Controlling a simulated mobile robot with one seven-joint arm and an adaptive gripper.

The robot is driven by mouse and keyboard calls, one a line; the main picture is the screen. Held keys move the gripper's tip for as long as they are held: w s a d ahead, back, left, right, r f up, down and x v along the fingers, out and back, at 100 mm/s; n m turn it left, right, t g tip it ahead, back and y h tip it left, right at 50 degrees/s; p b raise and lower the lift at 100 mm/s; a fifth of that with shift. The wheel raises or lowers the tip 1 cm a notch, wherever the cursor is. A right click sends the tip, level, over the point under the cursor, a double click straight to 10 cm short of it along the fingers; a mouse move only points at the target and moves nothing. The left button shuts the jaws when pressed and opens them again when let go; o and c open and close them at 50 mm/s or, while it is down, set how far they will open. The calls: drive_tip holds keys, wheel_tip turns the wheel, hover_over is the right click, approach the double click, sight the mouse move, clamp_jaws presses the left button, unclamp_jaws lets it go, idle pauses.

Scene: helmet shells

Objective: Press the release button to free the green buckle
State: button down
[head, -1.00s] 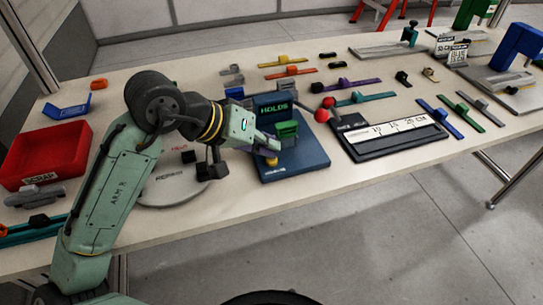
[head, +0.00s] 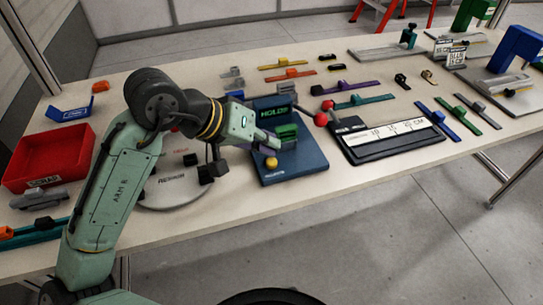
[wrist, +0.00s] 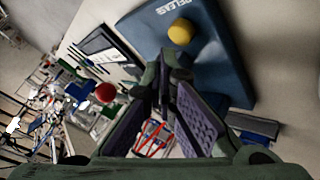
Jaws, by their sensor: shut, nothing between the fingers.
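The yellow release button (head: 271,163) is a round knob on the front of a blue base (head: 300,168). In the wrist view the button (wrist: 181,31) sits below the lettering RELEASE. The green buckle (head: 287,131) sits at the back of the base, in front of an upright plate (head: 270,108) marked HOLDS. The fingers partly cover its lower side, and whether it is latched cannot be told. My gripper (head: 279,145) is shut and empty. Its tips are above and behind the button, apart from it in the picture, near the buckle's front.
A round grey plate (head: 170,196) lies left of the base. A red scrap bin (head: 48,157) stands far left. Several coloured straps lie behind.

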sight(269, 159)
wheel_tip(269, 159, up, 5)
drive_tip(key=p, duration=0.4)
drive_tip(key=shift+p, duration=0.3)
drive_tip(key=shift+f, duration=0.1)
idle(0.6)
